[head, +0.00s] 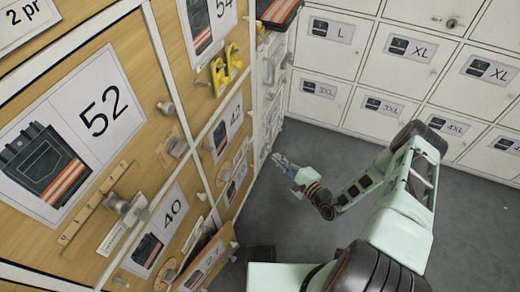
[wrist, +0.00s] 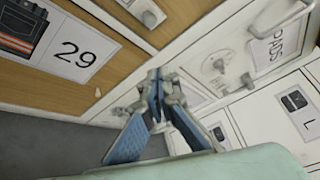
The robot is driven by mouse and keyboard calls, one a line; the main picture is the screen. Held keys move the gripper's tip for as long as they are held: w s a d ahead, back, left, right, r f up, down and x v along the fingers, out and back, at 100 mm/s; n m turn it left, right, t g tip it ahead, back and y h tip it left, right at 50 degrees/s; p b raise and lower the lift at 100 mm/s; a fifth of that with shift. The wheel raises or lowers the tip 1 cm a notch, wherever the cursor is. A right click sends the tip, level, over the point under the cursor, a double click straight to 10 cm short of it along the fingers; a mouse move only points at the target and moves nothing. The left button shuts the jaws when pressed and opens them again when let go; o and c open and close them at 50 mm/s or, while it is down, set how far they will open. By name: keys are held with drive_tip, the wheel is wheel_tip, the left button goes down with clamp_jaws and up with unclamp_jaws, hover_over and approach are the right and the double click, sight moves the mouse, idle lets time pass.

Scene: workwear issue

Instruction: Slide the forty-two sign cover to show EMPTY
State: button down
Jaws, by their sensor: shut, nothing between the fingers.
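The label that looks like 42 (head: 227,127) is on a wooden door in the middle of the head view, right of the 52 label (head: 75,135). Small fittings sit below it; its sign cover is too small to make out, and no EMPTY wording is readable there. My gripper (head: 277,157) is right of that door, apart from it, near the pale lockers at the corner. In the wrist view my gripper (wrist: 158,76) has its fingertips together, with nothing held. The 42 label is not in the wrist view, which shows a 29 label (wrist: 62,40).
Knobs and a wooden slider strip (head: 92,205) stick out under the 52 label. White lockers (head: 400,60) line the back. A bar handle (wrist: 280,18) juts out in the wrist view. Grey floor (head: 470,225) is open at right.

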drive_tip(key=b+x, duration=0.3)
drive_tip(key=x, duration=0.7)
drive_tip(key=shift+s+a+r, duration=0.4)
drive_tip(key=shift+s+a, duration=0.1)
drive_tip(key=shift+s, duration=0.25)
drive_tip(key=shift+s+a+r, duration=0.4)
drive_tip(key=shift+s+a, duration=0.05)
drive_tip(key=shift+s, duration=0.45)
drive_tip(key=p, duration=0.3)
approach(242, 153)
drive_tip(key=shift+x, duration=2.2)
